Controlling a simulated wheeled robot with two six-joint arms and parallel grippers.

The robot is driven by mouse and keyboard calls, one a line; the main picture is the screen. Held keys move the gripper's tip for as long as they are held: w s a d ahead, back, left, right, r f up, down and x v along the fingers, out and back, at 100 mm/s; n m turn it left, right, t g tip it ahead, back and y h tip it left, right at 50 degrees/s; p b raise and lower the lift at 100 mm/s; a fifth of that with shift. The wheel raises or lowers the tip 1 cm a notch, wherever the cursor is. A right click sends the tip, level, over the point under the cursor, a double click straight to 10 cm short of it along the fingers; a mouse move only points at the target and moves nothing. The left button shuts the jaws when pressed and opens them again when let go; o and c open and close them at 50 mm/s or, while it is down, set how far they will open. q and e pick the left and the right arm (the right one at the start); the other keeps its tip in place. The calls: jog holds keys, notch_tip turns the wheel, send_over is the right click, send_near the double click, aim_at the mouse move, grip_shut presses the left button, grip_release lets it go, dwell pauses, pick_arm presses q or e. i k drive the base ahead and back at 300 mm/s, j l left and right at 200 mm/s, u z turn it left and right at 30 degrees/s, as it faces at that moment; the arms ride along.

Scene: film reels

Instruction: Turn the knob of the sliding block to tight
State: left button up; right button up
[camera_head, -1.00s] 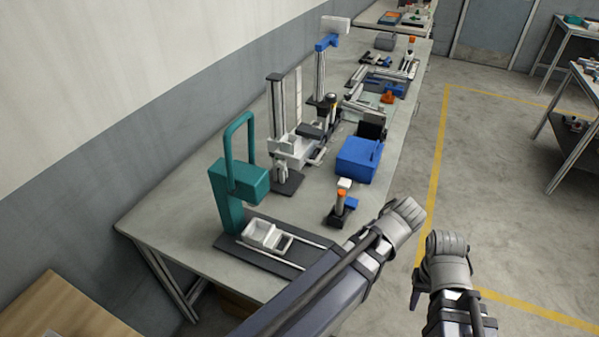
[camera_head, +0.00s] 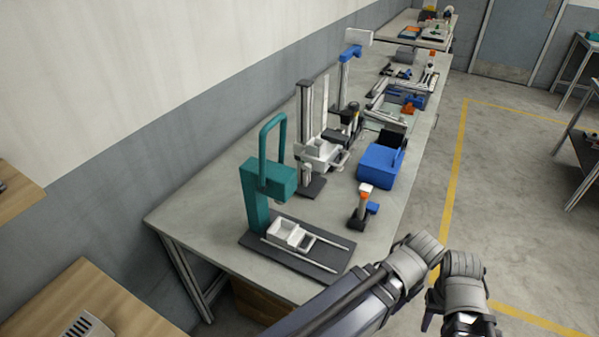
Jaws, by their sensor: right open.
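The teal stand (camera_head: 255,200) has a tall loop handle and stands at the near end of the workbench. At its foot, a small white block with open pockets (camera_head: 288,234) sits on two pale rails over a dark base plate (camera_head: 318,272). Behind it is an upright column stand (camera_head: 303,125) with a white carriage (camera_head: 320,155) and dark parts. I cannot make out which part is the sliding block's knob or how it is turned. My right gripper (camera_head: 428,318) is at the lower right, off the bench, open and apart from these things. My left gripper does not show.
The bench (camera_head: 190,215) also holds an orange-topped tool (camera_head: 363,203), a blue box (camera_head: 381,165) and a blue-topped stand (camera_head: 346,75). Wooden boards (camera_head: 110,300) lie at the lower left. The floor right of the bench is open, with yellow lines.

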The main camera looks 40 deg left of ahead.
aim_at(306, 167)
jog(key=k+z, duration=0.2)
jog(key=k, duration=0.25)
jog(key=l+z, duration=0.1)
jog(key=z, duration=0.5)
jog(key=i+l, duration=0.25)
jog(key=i, duration=0.2)
jog(key=i+l, duration=0.2)
jog(key=i, duration=0.3)
jog(key=i+l+u, duration=0.1)
jog(key=i+l, duration=0.15)
jog(key=i, duration=0.15)
jog(key=i+l+u, duration=0.1)
jog(key=i+l, duration=0.15)
jog(key=i, duration=0.2)
jog(key=i+u, duration=0.2)
jog(key=u, duration=0.2)
jog(key=i+l+u, duration=0.1)
jog(key=u, duration=0.25)
jog(key=i+u, duration=0.15)
jog(key=u, duration=0.2)
jog(key=i+u, duration=0.2)
jog(key=u, duration=0.15)
jog(key=i+u, duration=0.2)
jog(key=u, duration=1.55)
